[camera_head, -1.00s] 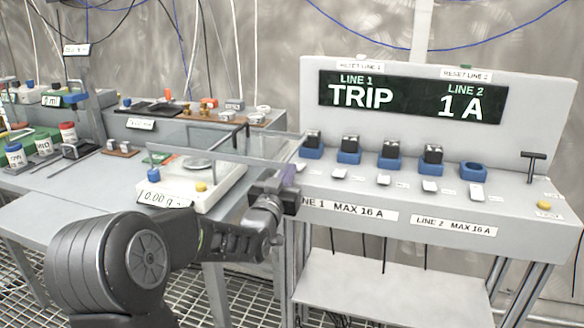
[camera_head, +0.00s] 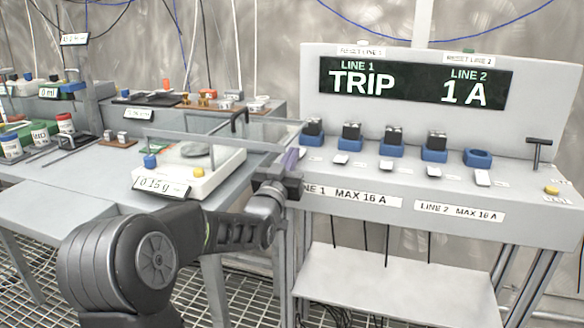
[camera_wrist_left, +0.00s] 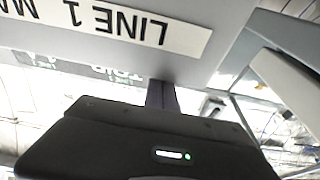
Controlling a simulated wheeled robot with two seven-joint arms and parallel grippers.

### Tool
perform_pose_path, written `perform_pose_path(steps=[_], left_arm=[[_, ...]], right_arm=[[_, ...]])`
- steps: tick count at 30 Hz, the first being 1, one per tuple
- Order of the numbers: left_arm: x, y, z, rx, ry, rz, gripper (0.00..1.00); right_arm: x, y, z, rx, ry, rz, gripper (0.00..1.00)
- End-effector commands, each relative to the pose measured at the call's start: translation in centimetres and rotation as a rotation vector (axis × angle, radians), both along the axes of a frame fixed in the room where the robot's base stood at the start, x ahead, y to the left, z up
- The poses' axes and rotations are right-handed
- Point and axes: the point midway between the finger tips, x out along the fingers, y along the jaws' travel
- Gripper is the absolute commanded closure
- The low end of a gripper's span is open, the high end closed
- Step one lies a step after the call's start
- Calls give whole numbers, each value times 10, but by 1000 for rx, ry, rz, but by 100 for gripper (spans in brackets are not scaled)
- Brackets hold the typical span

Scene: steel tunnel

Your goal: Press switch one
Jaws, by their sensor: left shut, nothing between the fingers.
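The grey switch bench (camera_head: 450,190) carries a row of white switches, each in front of a blue socket. Four white switches show, from the left one (camera_head: 340,159) to the right one (camera_head: 482,179). Switch one, in front of the leftmost blue socket (camera_head: 312,140), is largely hidden by my left gripper. My left gripper (camera_head: 292,160) is shut and empty at the bench's left front corner. In the left wrist view its dark fingers (camera_wrist_left: 162,97) show against the bench front beside the upside-down LINE 1 label (camera_wrist_left: 110,22); contact cannot be told. My right gripper is not in view.
A display (camera_head: 415,84) reads TRIP for line 1 and 1 A for line 2. Black plugs stand in several sockets; the rightmost socket (camera_head: 478,157) is empty. A black T-handle (camera_head: 538,152) stands at right. A balance (camera_head: 190,170) sits close left of my gripper.

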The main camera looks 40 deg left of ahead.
Motion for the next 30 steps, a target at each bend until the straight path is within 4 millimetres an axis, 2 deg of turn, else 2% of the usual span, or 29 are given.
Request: perform_pose_path(steps=[1, 3, 11, 16, 24, 30], left_arm=[[0, 0, -14, 6, -18, 0, 100], [0, 0, -2, 6, -16, 0, 100], [-2, -1, -3, 5, -14, 0, 100], [-19, -6, -7, 4, -13, 1, 100], [-58, -20, -18, 5, -15, 1, 100], [-72, -25, -23, 5, -16, 1, 100]], right_arm=[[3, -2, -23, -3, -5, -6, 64], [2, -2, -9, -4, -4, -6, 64], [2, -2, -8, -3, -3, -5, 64], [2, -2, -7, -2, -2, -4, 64], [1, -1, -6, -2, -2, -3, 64], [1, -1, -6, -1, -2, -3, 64]])
